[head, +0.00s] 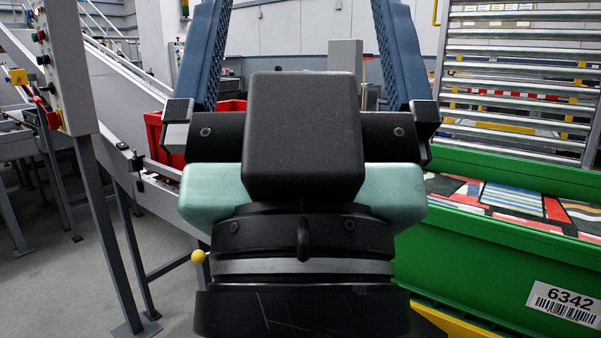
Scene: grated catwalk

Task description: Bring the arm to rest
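My gripper (302,30) fills the middle of the head view, seen from behind, with its black body and pale green side parts close to the camera. Its two dark blue fingers stand wide apart on the left and right and run up out of the top of the picture, so their tips are cut off. No object shows between the visible parts of the fingers. My gripper's body hides much of the scene behind it.
A green bin (480,245) labelled 6342, holding colourful flat packages (515,200), stands close on the right. A roller conveyor (515,90) rises behind it. A red crate (155,132) and a grey conveyor frame (100,205) are at left. Grey floor (60,285) is open at lower left.

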